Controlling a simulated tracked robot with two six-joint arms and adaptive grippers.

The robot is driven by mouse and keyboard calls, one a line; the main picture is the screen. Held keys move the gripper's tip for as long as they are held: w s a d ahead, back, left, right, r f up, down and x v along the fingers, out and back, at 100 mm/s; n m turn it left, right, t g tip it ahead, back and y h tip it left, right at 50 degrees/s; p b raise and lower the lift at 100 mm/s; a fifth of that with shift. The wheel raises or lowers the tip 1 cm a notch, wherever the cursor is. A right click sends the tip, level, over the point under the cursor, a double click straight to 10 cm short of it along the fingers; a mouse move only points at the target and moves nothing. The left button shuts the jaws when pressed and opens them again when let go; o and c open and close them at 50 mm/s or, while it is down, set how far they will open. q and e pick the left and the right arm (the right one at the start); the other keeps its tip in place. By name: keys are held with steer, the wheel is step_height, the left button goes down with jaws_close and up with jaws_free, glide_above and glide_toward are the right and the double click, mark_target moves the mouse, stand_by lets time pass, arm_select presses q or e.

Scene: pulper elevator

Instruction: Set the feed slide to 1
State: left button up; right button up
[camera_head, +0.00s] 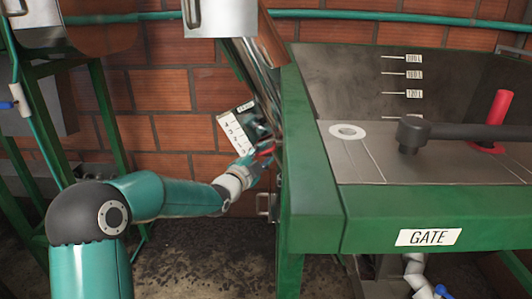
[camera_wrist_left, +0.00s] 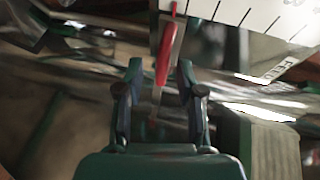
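The feed scale (camera_head: 236,130) is a white plate with numbered marks, tilted, beside the chute left of the green frame. Its corner, with part of the word FEED, shows in the wrist view (camera_wrist_left: 262,28). A slim red piece (camera_wrist_left: 164,52), which looks like the slide's handle or pointer, runs down from the scale edge. It is a small red spot in the head view (camera_head: 266,152). My left gripper (camera_wrist_left: 160,70) has its fingers apart, with the red piece between the tips in the picture; contact cannot be told. The exact setting is not readable. My right gripper is not in view.
The green-framed tank (camera_head: 310,190) stands close on the right of my left gripper. A black lever (camera_head: 412,132) and a red post (camera_head: 496,115) are on its top, above a GATE label (camera_head: 428,237). A brick wall (camera_head: 165,130) is behind.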

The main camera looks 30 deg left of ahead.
arm_select(q)
steer(key=shift+w, duration=0.85)
jaws_close()
